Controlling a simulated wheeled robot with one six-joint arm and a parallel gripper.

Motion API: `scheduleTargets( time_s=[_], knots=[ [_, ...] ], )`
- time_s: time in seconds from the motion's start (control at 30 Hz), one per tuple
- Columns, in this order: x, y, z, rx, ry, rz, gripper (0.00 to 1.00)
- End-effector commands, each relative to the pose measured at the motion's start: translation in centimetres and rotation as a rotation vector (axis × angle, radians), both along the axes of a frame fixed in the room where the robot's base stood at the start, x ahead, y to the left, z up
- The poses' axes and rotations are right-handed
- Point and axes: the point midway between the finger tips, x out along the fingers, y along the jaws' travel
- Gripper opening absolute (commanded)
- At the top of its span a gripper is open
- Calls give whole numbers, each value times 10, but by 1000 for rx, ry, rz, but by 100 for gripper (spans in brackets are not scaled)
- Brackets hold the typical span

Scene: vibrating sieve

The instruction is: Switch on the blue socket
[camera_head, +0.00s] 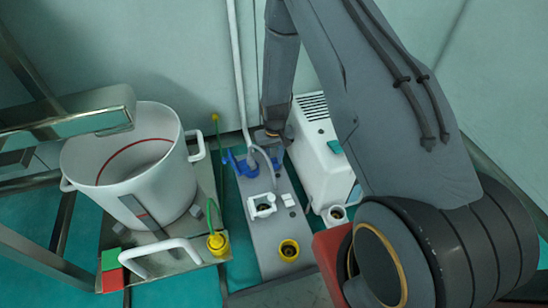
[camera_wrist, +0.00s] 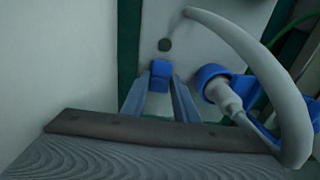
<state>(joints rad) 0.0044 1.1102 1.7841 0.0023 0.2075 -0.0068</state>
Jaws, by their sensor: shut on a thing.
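The blue socket (camera_head: 240,166) is on the grey panel (camera_head: 262,227) in the head view, with a grey plug and cable in it. In the wrist view the blue socket (camera_wrist: 210,78) is to the right of my gripper (camera_wrist: 160,82), with the grey plug (camera_wrist: 226,98) seated in it. A small blue switch (camera_wrist: 161,67) lies between my two fingertips, and my gripper is shut on it. In the head view my gripper (camera_head: 272,138) is low at the panel's far end, and the switch is hidden there.
A white socket (camera_head: 262,206) and a yellow socket (camera_head: 289,250) are nearer on the panel. A yellow plug (camera_head: 217,243) is on the left. A large white pot (camera_head: 130,165) stands left, and a white vented box (camera_head: 322,150) right. The thick cable (camera_wrist: 280,75) arches close to my gripper.

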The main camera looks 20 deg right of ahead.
Motion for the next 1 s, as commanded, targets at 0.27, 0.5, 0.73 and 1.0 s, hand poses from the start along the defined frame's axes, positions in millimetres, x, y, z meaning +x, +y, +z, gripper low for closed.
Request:
scheduleTargets(
  time_s=[0.27, 0.5, 0.73, 1.0],
  knots=[
    [-7, 0, 2, -1, -120, -1, 4],
    [-6, 0, 0, 0, -165, -1, 4],
    [-6, 0, 0, 0, -164, -1, 4],
    [-6, 0, 0, 0, -164, 0, 45]
  ],
)
